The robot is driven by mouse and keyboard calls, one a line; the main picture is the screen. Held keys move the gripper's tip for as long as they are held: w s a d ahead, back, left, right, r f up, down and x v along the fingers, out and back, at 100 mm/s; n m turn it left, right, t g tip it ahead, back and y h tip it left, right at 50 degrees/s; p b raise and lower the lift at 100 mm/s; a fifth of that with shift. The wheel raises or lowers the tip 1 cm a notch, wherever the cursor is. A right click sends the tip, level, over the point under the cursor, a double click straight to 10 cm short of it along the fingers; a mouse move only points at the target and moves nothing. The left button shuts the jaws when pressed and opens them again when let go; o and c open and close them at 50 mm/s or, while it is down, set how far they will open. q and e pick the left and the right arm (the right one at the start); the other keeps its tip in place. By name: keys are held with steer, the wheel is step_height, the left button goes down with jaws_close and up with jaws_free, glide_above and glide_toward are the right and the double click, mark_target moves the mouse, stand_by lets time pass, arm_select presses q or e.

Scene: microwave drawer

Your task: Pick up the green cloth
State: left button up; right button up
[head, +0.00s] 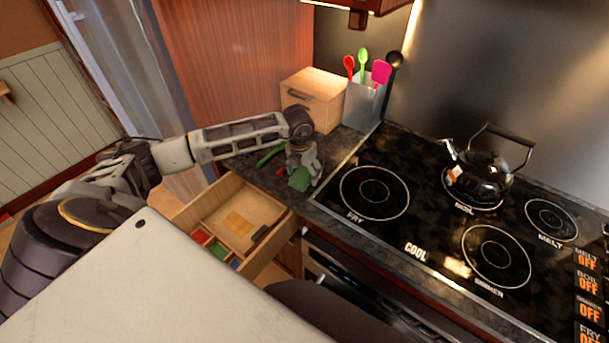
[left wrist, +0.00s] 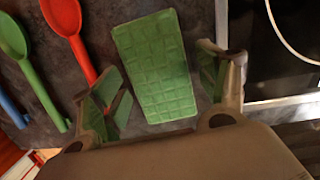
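The green cloth (left wrist: 155,65) is a flat, gridded rectangle on the dark countertop. In the head view the green cloth (head: 299,180) shows near the counter's front edge, partly covered by my left gripper. My left gripper (head: 304,170) points down over it. In the left wrist view my left gripper (left wrist: 165,95) is open, with one finger on each side of the cloth and gaps between. The inner finger faces look green too. How high the fingertips are above the counter is unclear. My right gripper is not in view.
Red and green spoons (left wrist: 65,20) lie left of the cloth in the wrist view. An open drawer (head: 240,215) juts out below the counter. A wooden box (head: 313,95) and utensil holder (head: 362,105) stand behind. The stove (head: 430,225) with a kettle (head: 485,175) is right.

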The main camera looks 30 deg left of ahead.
mark_target(304, 172)
arm_select(q)
steer(key=c, duration=0.7)
steer(key=shift+o, duration=0.2)
steer(key=shift+r, duration=0.15)
step_height(304, 172, up, 9)
steer(key=shift+f+b, duration=0.15)
steer(key=shift+b, duration=0.8)
steer(key=shift+r, duration=0.55)
